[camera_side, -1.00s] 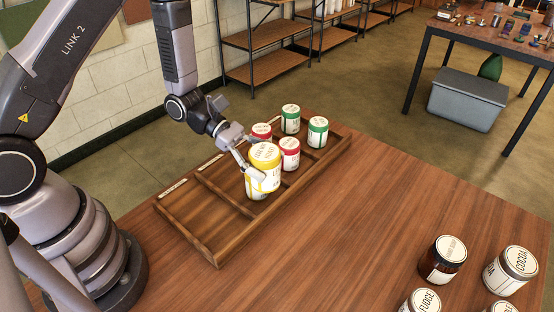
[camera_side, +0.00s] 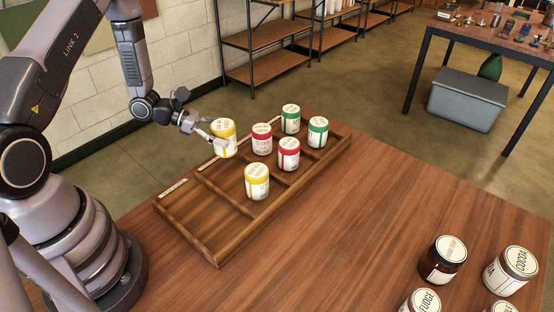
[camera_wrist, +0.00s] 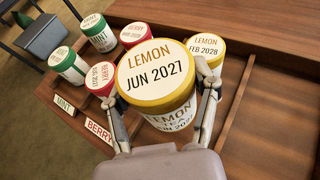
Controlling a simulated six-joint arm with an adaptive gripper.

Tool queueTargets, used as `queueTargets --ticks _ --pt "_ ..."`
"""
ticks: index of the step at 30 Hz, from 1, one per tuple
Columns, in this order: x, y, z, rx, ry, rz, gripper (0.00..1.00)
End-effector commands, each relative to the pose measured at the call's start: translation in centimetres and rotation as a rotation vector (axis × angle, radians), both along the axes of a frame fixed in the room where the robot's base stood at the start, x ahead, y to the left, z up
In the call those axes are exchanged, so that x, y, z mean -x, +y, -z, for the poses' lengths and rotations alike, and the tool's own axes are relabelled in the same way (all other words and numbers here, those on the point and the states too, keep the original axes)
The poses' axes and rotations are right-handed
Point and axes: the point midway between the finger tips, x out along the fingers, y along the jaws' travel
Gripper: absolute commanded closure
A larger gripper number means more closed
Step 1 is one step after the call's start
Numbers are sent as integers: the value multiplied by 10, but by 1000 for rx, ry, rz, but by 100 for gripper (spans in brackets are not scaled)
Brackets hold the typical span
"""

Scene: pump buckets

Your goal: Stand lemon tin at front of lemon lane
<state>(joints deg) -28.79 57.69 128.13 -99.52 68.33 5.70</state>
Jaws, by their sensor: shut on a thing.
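My gripper (camera_side: 216,139) is shut on a yellow-lidded lemon tin marked JUN 2027 (camera_wrist: 157,76), upright at the label end of the tray. In the side view this held tin (camera_side: 224,127) is at the tray's far left edge; I cannot tell whether its base touches the tray floor. A second lemon tin, marked FEB 2028 (camera_wrist: 206,46), stands upright farther down the lane, clear of my gripper; it also shows in the side view (camera_side: 257,183). The lemon lane's label is hidden.
The wooden tray (camera_side: 215,258) has dividers between lanes. Two red-lidded berry tins (camera_side: 262,140) and two green-lidded mint tins (camera_side: 291,120) stand in neighbouring lanes. The lane nearest my base is empty. Several brown and white jars (camera_side: 443,262) stand at front right.

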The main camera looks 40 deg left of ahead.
Motion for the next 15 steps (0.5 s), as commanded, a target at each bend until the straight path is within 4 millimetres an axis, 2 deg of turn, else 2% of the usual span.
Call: queueTargets --ticks 6,15 --pt "1 -1 37 2 2 -1 80" --pt "1 0 75 2 3 0 80"
